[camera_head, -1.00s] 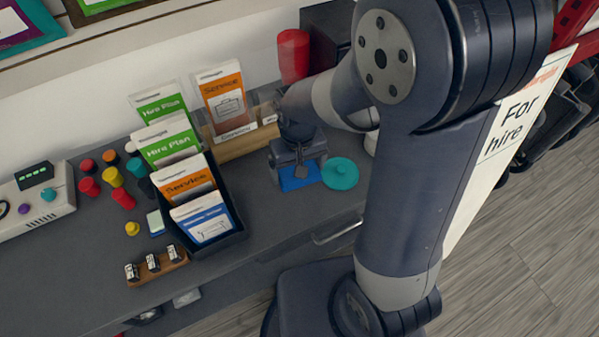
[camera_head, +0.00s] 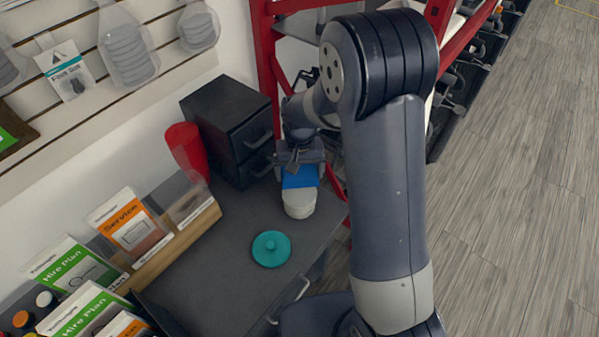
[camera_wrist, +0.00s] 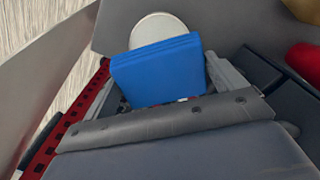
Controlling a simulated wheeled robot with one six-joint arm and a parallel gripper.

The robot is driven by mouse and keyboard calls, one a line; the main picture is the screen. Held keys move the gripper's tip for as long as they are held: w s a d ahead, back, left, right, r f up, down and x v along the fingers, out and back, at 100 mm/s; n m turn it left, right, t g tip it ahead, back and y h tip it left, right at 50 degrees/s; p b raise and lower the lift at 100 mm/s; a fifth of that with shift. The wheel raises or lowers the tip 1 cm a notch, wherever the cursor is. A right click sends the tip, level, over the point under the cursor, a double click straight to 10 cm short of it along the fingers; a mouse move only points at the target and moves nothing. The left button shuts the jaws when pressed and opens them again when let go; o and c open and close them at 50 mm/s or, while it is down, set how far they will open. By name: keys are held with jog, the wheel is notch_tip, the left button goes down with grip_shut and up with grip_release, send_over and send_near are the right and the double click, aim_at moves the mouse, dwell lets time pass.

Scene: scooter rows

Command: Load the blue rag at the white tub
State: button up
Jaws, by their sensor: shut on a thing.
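The blue rag (camera_head: 300,176) is a folded flat square. My gripper (camera_head: 300,165) is shut on it, and the rag (camera_wrist: 158,70) fills the space between the fingers in the wrist view. The white tub (camera_head: 299,203) stands on the grey counter near its right end, just in front of the rag in the head view. In the wrist view the tub's pale round top (camera_wrist: 158,29) shows behind the rag, partly hidden by it. I cannot tell whether rag and tub touch. A teal round lid (camera_head: 271,249) with a knob lies on the counter, apart from the tub.
A black drawer unit (camera_head: 228,125) and a red cup (camera_head: 187,150) stand at the back, left of my gripper. A wooden leaflet holder (camera_head: 180,246) and leaflets fill the left. A red rack (camera_head: 266,60) rises behind. The counter (camera_head: 222,290) around the lid is clear.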

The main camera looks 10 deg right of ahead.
aim_at(300, 193)
jog(key=shift+f+b, duration=1.9)
jog(key=shift+f, duration=1)
jog(key=shift+s+f+b, duration=0.1)
jog(key=shift+f+b, duration=0.4)
jog(key=shift+f, duration=0.1)
jog(key=shift+r, duration=0.1)
jog(key=shift+r+p, duration=2.4)
jog(key=shift+r, duration=1.1)
